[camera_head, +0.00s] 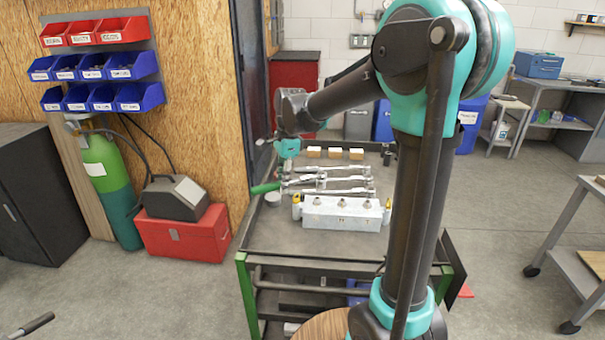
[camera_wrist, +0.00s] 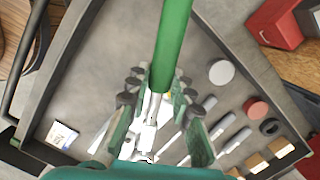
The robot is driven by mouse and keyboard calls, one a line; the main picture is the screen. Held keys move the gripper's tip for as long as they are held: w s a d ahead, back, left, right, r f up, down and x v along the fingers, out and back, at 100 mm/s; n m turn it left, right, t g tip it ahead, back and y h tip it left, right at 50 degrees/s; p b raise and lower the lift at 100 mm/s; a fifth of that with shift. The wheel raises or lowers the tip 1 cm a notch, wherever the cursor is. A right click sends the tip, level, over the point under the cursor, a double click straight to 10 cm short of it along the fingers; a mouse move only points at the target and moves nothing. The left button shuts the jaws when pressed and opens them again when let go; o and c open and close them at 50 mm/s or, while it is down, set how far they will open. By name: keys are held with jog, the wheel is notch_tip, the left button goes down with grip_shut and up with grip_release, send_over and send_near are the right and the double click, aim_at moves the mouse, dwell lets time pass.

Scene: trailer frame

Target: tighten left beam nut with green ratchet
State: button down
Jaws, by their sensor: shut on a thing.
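My gripper (camera_wrist: 158,100) is shut on the green ratchet (camera_wrist: 173,42) in the wrist view. The green handle sticks out toward the top of the picture, and a silver shaft runs down between the fingers. In the head view my gripper (camera_head: 285,163) is over the left side of the cart, and the ratchet's green handle (camera_head: 265,188) points left. A pale beam (camera_head: 342,220) lies across the cart with three nuts on top. The left nut (camera_head: 316,203) is to the right of and nearer than my gripper. The ratchet is apart from this nut.
Several silver tools (camera_head: 335,181) lie on the cart (camera_head: 262,236) behind the beam. Small wooden blocks (camera_head: 334,153) stand at the back. A white round item (camera_wrist: 221,72) and a red one (camera_wrist: 256,108) are on the tray. A red toolbox (camera_head: 183,236) is on the floor at left.

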jog(key=shift+a+f, duration=0.1)
jog(key=shift+a, duration=0.4)
jog(key=shift+w, duration=0.1)
